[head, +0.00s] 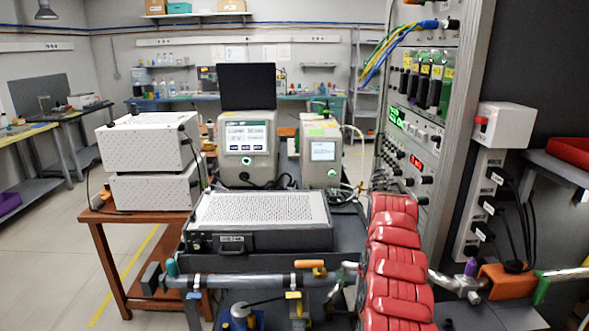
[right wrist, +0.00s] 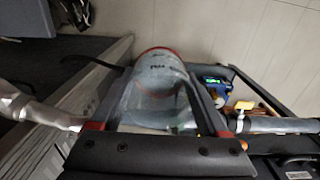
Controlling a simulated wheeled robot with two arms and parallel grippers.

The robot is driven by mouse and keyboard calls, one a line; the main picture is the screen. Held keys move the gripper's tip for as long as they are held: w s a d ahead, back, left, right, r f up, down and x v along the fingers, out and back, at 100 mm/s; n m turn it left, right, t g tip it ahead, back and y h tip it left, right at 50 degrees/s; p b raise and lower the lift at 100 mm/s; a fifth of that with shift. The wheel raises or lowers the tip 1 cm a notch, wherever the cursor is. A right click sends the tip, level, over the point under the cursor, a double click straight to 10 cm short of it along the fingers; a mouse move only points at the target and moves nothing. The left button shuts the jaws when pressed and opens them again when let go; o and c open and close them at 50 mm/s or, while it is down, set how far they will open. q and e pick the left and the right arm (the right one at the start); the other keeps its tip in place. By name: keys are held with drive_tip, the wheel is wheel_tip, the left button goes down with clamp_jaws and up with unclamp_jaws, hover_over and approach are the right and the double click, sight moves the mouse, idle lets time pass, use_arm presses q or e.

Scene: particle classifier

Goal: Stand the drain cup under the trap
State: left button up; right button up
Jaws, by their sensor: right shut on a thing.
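The clear drain cup (right wrist: 158,92), with a reddish rim, sits between the two fingers of my right gripper (right wrist: 155,95) in the right wrist view. The gripper is shut on it. Dark marks show on the cup's wall. In the head view a grey horizontal pipe (head: 255,281) runs along the front, with an orange-handled valve (head: 310,264). A short drop with a yellow band (head: 295,296) hangs from it and may be the trap; I cannot tell for sure. The cup and both grippers do not show in the head view.
A red ribbed body (head: 396,265) stands at the front right of the pipe. A blue device (head: 241,318) sits low under the pipe. A perforated grey box (head: 258,215) lies behind it. An equipment rack (head: 440,120) rises at right. Open floor (head: 45,265) lies at left.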

drive_tip(key=r, duration=0.1)
drive_tip(key=a+r+p, duration=0.1)
drive_tip(key=r, duration=0.1)
drive_tip(key=s+a+r, duration=0.1)
drive_tip(key=r, duration=0.1)
drive_tip(key=shift+a, duration=0.2)
drive_tip(key=shift+s+a+r, duration=0.1)
drive_tip(key=shift+a+r, duration=0.1)
drive_tip(key=shift+r, duration=0.05)
drive_tip(key=shift+s+f, duration=0.1)
